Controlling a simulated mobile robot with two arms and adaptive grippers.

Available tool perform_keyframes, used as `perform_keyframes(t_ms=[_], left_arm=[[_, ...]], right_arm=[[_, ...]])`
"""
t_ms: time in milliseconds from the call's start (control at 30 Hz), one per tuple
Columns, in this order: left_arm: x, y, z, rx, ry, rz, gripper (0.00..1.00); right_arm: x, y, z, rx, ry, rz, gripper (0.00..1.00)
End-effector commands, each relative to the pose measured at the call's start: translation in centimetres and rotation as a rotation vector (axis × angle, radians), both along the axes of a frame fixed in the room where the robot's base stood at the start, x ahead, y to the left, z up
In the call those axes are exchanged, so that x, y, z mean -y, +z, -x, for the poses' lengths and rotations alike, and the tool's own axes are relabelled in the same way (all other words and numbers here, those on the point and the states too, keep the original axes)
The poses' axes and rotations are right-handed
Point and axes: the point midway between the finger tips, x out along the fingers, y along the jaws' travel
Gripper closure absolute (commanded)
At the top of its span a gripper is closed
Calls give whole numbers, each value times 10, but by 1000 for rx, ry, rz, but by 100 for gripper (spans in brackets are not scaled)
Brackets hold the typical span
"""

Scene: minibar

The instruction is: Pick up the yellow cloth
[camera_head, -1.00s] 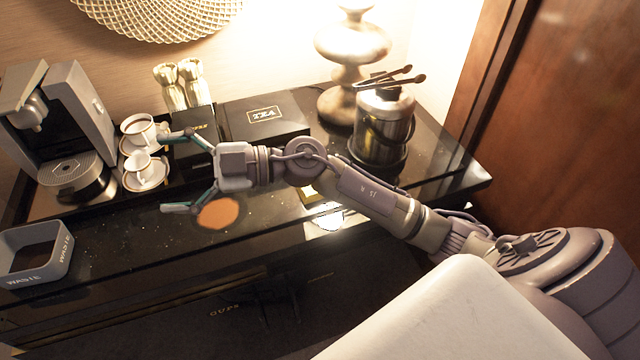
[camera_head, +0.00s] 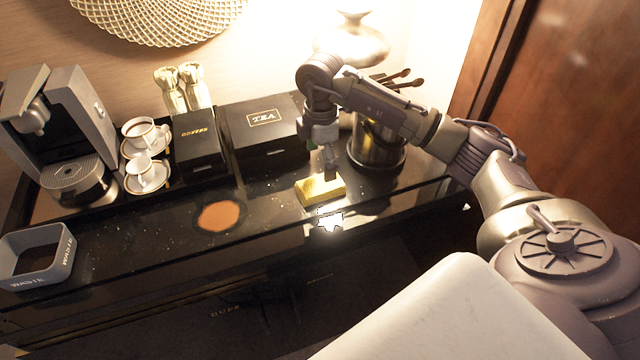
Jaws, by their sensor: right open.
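The yellow cloth (camera_head: 312,190) lies folded as a small block on the dark counter, in front of the gap between the tea box and the ice bucket. My right gripper (camera_head: 331,170) points down just above and behind the cloth's right part. It is open and nothing shows between its fingers. I cannot tell whether a fingertip touches the cloth. My left gripper is not in view.
The black tea box (camera_head: 264,140) and coffee box (camera_head: 197,150) stand left of my right gripper. The metal ice bucket (camera_head: 372,150) with tongs is close on its right.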

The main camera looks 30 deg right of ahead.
Motion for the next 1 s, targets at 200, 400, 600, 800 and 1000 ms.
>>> perform_keyframes(t_ms=[200, 400, 600, 800, 1000], left_arm=[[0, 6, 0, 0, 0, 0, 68], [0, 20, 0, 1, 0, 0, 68], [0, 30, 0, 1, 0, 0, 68], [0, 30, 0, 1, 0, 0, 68], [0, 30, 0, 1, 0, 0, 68]], right_arm=[[-1, -24, 0, -1, 2, -2, 4], [-5, -41, -1, -3, 3, -3, 4], [-7, -71, -3, -3, 2, -3, 4], [-8, -79, -3, 2, 4, -3, 4], [-7, -79, -3, 2, 3, -3, 18]])
